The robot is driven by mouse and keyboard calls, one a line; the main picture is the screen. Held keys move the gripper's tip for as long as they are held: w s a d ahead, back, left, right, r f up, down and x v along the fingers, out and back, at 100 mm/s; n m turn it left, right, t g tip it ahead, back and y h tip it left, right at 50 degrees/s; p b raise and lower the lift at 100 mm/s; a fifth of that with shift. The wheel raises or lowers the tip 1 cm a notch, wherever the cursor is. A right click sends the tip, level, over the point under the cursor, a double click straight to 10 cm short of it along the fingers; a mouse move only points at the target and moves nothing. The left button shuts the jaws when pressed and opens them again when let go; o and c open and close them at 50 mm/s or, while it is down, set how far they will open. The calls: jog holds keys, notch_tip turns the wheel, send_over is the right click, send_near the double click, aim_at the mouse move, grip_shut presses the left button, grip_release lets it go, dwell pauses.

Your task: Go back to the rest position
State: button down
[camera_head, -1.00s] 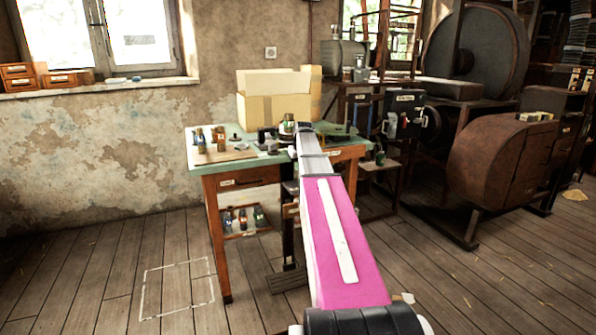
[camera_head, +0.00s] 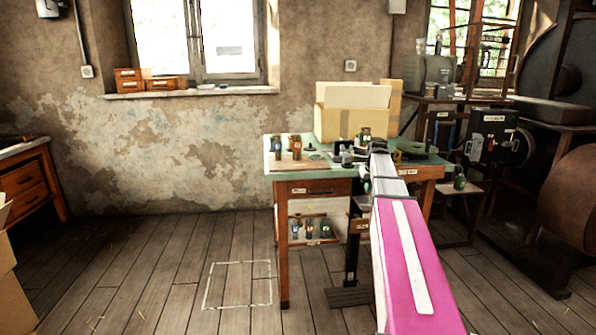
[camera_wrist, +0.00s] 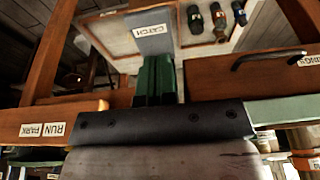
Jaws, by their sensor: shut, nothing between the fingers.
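My arm reaches away from me across the lower right of the head view, with its magenta link in front. Its far end, with my gripper (camera_head: 377,148), is over the front edge of the workbench (camera_head: 322,188). The fingers are too small to make out there. In the wrist view my gripper (camera_wrist: 156,66) shows as two dark green fingers side by side, shut and with nothing visible between them. Behind them is a grey plate with a CATCH label (camera_wrist: 152,30). It also hangs below the bench front in the head view (camera_head: 358,226). I cannot tell whether the fingers touch it.
A cardboard box (camera_head: 352,120) and several small items stand on the bench. Small bottles stand on its lower shelf (camera_head: 313,240). Machines (camera_head: 492,138) crowd the right side. A wooden cabinet (camera_head: 28,185) is at far left. The floor around a white marked square (camera_head: 238,284) is clear.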

jog(key=s+a+f+g, duration=0.1)
jog(key=s+a+f, duration=0.9)
jog(key=s+f, duration=0.2)
jog(key=s+a+f+g, duration=0.2)
jog(key=s+a+f, duration=0.9)
jog(key=s, duration=0.6)
jog(key=shift+s+f, duration=0.2)
jog(key=shift+f, duration=0.55)
